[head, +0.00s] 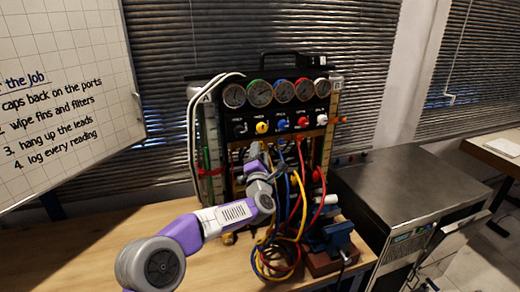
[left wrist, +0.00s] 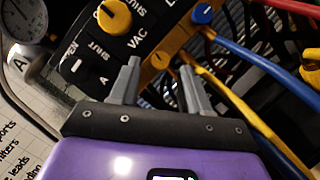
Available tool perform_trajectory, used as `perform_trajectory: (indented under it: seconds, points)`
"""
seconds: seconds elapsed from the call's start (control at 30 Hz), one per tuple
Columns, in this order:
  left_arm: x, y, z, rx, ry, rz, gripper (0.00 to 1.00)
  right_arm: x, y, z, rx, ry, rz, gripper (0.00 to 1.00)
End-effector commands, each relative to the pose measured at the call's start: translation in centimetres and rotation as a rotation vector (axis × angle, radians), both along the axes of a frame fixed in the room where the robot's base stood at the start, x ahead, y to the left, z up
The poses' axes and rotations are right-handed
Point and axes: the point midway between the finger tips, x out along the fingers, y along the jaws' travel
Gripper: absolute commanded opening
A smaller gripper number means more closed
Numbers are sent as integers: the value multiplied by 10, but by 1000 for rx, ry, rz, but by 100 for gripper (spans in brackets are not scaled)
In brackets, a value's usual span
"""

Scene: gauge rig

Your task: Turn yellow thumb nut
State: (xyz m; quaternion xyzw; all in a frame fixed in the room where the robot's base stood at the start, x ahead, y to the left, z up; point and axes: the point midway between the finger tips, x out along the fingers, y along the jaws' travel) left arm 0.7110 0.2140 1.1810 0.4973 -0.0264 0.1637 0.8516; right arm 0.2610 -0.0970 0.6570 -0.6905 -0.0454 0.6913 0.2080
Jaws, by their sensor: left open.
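My left gripper (head: 257,152) reaches up to the lower front of the gauge rig (head: 283,125). In the left wrist view its two grey fingers (left wrist: 160,78) are apart with nothing between them. Just beyond the fingertips is a yellow-orange bar (left wrist: 160,60). A yellow hose (left wrist: 232,98) runs from near the right finger. I cannot clearly tell its thumb nut from the bar. A round yellow knob (left wrist: 114,17) sits above the left finger, and on the panel in the head view (head: 262,127). My right gripper is not in view.
Blue (left wrist: 250,58) and red hoses run close to the right of the fingers. Tangled hoses (head: 280,255) hang onto the wooden bench. A blue vise (head: 335,237) stands at right, beside a steel cabinet (head: 410,190). The bench's left part (head: 70,262) is clear.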

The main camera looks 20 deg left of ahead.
Motion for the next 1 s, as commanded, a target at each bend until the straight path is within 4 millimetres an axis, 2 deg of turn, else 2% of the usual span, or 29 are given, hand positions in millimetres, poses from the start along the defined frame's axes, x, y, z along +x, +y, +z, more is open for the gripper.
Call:
perform_trajectory:
  seconds: [0.2, 0.57, 0.9, 1.0]
  points:
    - [16, 4, 4, 0, 0, -1, 47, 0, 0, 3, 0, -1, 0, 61]
    - [20, 5, 4, 1, 0, -1, 47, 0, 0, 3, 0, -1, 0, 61]
    - [19, 5, 4, 1, 1, -1, 0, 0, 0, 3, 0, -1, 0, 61]
    - [19, 5, 4, 1, 1, -1, 0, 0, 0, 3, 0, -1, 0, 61]
